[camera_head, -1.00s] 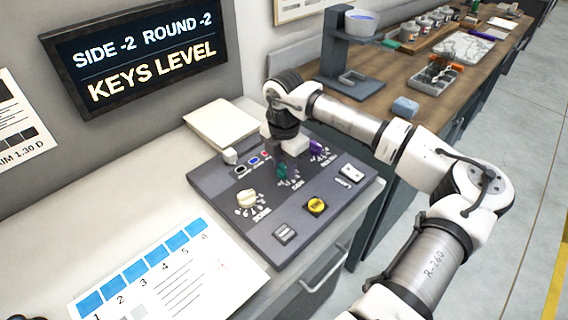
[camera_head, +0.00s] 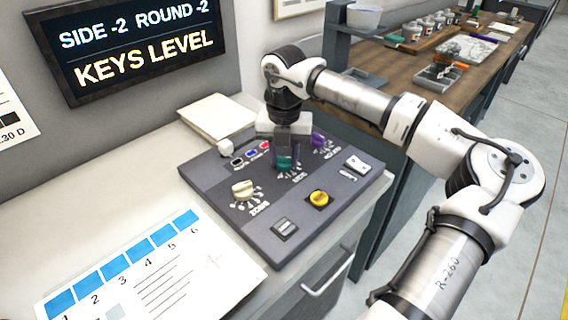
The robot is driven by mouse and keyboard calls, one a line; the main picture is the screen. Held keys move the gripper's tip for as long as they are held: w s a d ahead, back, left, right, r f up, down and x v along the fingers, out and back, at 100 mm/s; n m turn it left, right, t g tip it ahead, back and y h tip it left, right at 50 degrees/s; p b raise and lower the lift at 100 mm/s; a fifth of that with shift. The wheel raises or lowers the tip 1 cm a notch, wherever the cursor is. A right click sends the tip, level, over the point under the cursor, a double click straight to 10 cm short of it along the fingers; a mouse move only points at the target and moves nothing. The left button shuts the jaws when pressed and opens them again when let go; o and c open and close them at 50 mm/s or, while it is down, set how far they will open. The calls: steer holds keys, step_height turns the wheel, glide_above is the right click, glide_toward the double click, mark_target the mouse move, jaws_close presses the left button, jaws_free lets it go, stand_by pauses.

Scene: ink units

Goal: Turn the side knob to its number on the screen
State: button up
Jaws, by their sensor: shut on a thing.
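The screen (camera_head: 135,42) at the upper left reads "SIDE -2 ROUND -2" and "KEYS LEVEL". The dark control panel (camera_head: 225,205) lies on the counter with a cream knob (camera_head: 243,189), a teal knob (camera_head: 285,165) and a purple knob (camera_head: 318,139). The small labels are too blurred to read surely. My gripper (camera_head: 286,158) points down at the teal knob and is shut on it. The fingers hide much of this knob, and its pointer angle cannot be told.
The panel also has a yellow button (camera_head: 319,198), a white rocker switch (camera_head: 357,163), a grey switch (camera_head: 284,228) and small coloured buttons. A numbered sheet (camera_head: 150,270) lies at front left. A pale book (camera_head: 217,118) lies behind the panel. A dark stand (camera_head: 338,60) is behind my arm.

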mark_target(284, 157)
steer(key=shift+n+b, duration=0.95)
steer(key=shift+n, duration=1.05)
steer(key=o, duration=1)
steer(key=shift+r, duration=0.15)
step_height(284, 157, up, 14)
steer(key=shift+f+b, duration=0.15)
steer(key=shift+b, duration=0.55)
steer(key=shift+f, duration=0.1)
